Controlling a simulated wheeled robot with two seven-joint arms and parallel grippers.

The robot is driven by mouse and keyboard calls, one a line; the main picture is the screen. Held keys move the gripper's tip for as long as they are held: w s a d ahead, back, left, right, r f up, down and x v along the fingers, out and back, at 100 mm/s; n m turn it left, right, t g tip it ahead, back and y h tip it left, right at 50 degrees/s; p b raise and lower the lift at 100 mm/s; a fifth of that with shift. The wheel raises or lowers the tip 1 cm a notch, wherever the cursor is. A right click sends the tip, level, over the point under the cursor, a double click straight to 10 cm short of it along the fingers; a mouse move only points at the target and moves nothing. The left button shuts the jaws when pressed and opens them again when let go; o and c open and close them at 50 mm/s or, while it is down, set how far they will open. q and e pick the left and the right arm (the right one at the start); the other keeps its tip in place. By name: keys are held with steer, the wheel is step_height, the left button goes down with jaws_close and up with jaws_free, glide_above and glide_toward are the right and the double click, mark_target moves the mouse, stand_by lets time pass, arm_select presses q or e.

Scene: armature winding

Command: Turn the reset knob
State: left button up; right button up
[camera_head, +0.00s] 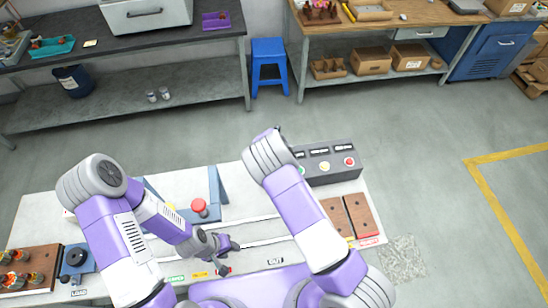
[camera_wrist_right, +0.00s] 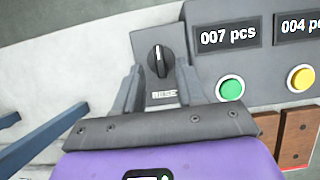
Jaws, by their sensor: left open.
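The reset knob (camera_wrist_right: 158,60) is black with an upright white pointer line, on a dark grey plate at the left end of the control panel (camera_wrist_right: 260,85). A partly covered label below it begins "RESE". My right gripper (camera_wrist_right: 158,76) is open, with one finger on each side of the knob; I cannot tell whether either touches it. In the head view the panel (camera_head: 335,177) stands at the table's far right, and my right arm hides the knob and right gripper. My left gripper (camera_head: 229,243) is open and empty above the table's front middle.
The panel has a green button (camera_wrist_right: 230,88), a yellow button (camera_wrist_right: 301,78), a red button (camera_head: 349,161) and displays reading "007 pcs" and "004 p…". Brown boards (camera_head: 360,214) lie at the table's right.

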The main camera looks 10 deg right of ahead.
steer(key=shift+x, duration=0.75)
steer(key=shift+w+f, duration=0.2)
steer(key=shift+f, duration=0.25)
jaws_close()
